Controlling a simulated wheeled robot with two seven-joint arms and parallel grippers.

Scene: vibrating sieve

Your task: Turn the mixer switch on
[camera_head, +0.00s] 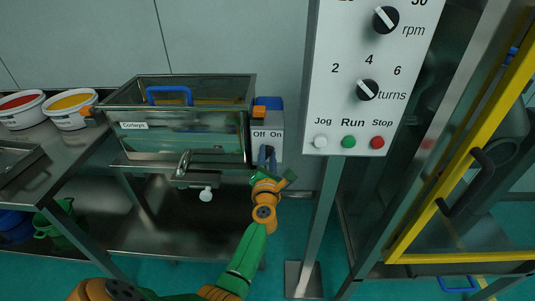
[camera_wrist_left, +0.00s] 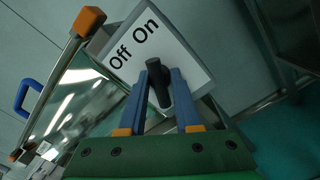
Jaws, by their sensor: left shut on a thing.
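The mixer switch is a black lever-like knob (camera_wrist_left: 158,84) on a white panel (camera_wrist_left: 185,50) marked "Off" and "On". In the head view the panel (camera_head: 266,128) is on the right side of the steel sieve tank, with "Off" on the left and "On" on the right. My left gripper (camera_head: 267,160) reaches up to the panel from below. In the left wrist view its two blue fingers (camera_wrist_left: 165,100) are shut on the black knob, one on each side. The fingers partly hide the knob, and I cannot tell which word it points to. My right gripper is not in view.
The sieve tank (camera_head: 180,160) has a blue handle and a spout below. Tubs of red (camera_head: 22,108) and yellow (camera_head: 70,108) material stand at left. A control panel (camera_head: 365,75) on a post stands just right of the switch, near a yellow-framed door (camera_head: 465,160).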

